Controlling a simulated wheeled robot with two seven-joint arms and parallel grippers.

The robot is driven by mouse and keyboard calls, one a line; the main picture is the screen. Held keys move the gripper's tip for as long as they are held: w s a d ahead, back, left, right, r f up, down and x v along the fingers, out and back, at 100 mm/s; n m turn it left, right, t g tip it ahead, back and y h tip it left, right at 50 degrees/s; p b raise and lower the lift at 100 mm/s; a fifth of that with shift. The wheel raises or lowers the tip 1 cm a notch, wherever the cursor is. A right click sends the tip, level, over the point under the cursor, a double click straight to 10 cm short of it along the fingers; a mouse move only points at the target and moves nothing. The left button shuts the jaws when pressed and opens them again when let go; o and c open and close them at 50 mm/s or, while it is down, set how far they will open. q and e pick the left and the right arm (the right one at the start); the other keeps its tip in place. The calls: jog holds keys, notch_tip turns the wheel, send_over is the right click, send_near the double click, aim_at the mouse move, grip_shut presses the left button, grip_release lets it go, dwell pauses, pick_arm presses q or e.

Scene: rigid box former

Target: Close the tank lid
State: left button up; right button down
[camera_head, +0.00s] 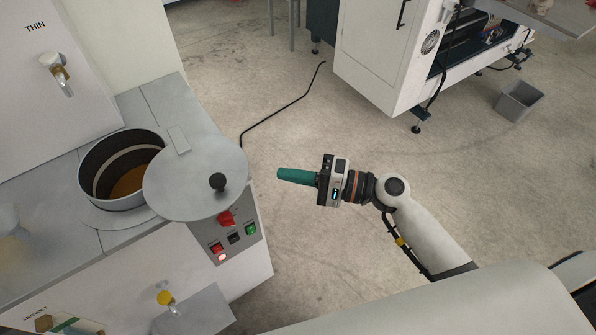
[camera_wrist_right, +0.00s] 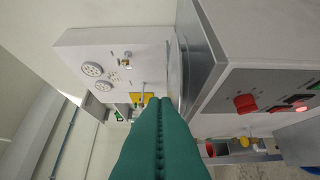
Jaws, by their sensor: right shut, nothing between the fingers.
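The tank (camera_head: 95,180) is a round metal pot set in the machine top, its mouth uncovered on the left with brown-orange liquid inside. The round grey tank lid (camera_head: 180,190) with a black knob (camera_head: 217,181) is swung aside to the right of the mouth, covering only its right edge. My right gripper (camera_head: 281,174) has green fingers, shut and empty, in the air to the right of the lid and apart from it. In the right wrist view the green fingers (camera_wrist_right: 160,140) point toward the machine. The lid shows edge-on there (camera_wrist_right: 176,75). My left gripper is out of view.
A control panel (camera_head: 236,240) with a red knob (camera_head: 226,218) and red and green buttons sits below the lid. A white cabinet (camera_head: 385,60) stands at the back, with a grey bin (camera_head: 519,99) to its right. A black cable (camera_head: 285,106) lies on open floor.

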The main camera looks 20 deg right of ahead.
aim_at(243, 180)
jog(key=a+p, duration=0.1)
jog(key=a, duration=0.2)
jog(key=w+a+p, duration=0.1)
jog(key=a, duration=0.1)
jog(key=w+a+p, duration=0.1)
jog(key=a, duration=0.2)
jog(key=shift+w+a+r, duration=0.1)
jog(key=shift+w+a, duration=0.05)
jog(key=shift+a, duration=0.55)
jog(key=shift+s+a+p, duration=0.1)
jog(key=shift+s+p, duration=0.15)
jog(key=shift+p, duration=0.05)
